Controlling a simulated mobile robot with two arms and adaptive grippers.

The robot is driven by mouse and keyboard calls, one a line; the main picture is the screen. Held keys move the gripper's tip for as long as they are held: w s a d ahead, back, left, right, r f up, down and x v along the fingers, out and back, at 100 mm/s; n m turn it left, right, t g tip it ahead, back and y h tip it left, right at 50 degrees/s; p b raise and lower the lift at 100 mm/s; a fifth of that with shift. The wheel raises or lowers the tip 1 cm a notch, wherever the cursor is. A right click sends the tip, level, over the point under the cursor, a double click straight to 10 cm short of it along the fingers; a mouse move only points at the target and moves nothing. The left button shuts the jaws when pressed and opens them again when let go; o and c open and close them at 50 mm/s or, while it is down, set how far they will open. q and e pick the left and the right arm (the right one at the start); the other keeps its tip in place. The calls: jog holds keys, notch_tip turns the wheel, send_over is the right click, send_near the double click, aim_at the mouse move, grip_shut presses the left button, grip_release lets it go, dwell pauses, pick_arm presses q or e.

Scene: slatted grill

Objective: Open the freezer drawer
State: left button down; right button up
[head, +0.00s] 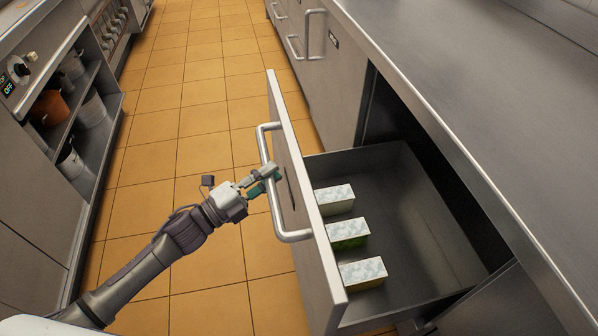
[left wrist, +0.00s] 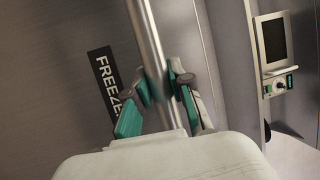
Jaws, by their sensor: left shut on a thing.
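The freezer drawer (head: 307,225) stands pulled well out of the counter, with its inside showing from above. Its bar handle (head: 291,236) runs along the outer face. My left gripper (head: 270,175) is at the middle of the handle. In the left wrist view the fingers (left wrist: 158,90) are on both sides of the metal bar (left wrist: 147,40), shut on it. A black freezer label (left wrist: 105,82) shows on the drawer front beside them, partly hidden by a finger. My right gripper is not in view.
Several frosted boxes (head: 348,233) lie in the drawer along its front wall. The steel counter (head: 450,90) overhangs on the right. An open shelf unit with pots (head: 50,107) stands at the left. The tiled floor (head: 185,110) between is clear.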

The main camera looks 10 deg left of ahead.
pick_arm(q)
jog(key=shift+s+a+f, duration=0.1)
jog(key=shift+s+a, duration=0.25)
jog(key=shift+a, duration=0.55)
jog(key=shift+s+a, duration=0.3)
jog(key=shift+a, duration=0.55)
jog(key=c, duration=1)
grip_release()
jog(key=v, duration=1.2)
jog(key=shift+w, duration=0.1)
